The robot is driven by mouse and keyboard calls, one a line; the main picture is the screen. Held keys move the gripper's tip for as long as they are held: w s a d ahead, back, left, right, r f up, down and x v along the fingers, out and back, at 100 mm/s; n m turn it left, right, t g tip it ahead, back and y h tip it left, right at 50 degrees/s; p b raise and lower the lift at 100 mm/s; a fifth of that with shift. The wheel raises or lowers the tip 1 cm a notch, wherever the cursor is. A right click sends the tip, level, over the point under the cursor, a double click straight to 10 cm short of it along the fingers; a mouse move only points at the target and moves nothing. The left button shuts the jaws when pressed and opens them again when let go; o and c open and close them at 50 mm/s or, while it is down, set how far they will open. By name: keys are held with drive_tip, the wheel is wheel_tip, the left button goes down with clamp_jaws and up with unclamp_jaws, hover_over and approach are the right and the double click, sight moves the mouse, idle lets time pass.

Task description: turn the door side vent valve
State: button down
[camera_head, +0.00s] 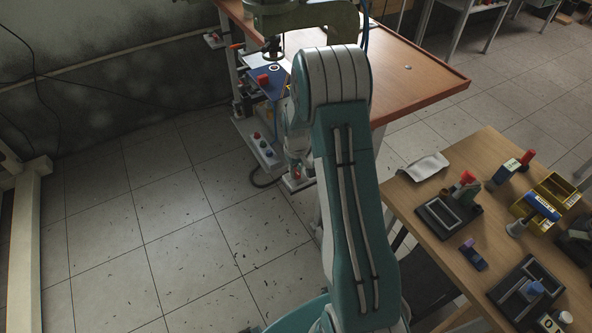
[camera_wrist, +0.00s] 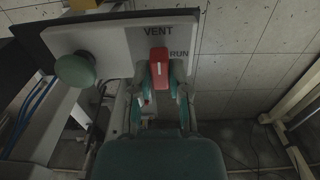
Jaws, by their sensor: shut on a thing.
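The vent valve's red handle (camera_wrist: 158,67) stands upright in the wrist view on a pale panel (camera_wrist: 120,38). The white line on it runs up toward the word VENT; the word RUN is to its right. My gripper (camera_wrist: 160,86) is shut on the handle, with one finger on each side. A round green knob (camera_wrist: 75,70) is to the left on the same panel. In the head view my arm reaches toward the machine bench and covers most of the gripper and the valve.
In the head view a wooden bench (camera_head: 425,75) carries a press, with a button box (camera_head: 262,150) below its left side. A second table (camera_head: 485,160) with several fixtures and a yellow bin (camera_head: 552,192) stands at the right.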

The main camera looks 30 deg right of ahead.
sight(296, 171)
idle(0.4)
drive_tip(key=c, duration=0.6)
unclamp_jaws()
drive_tip(key=shift+f, duration=0.1)
wheel_tip(296, 171, up, 12)
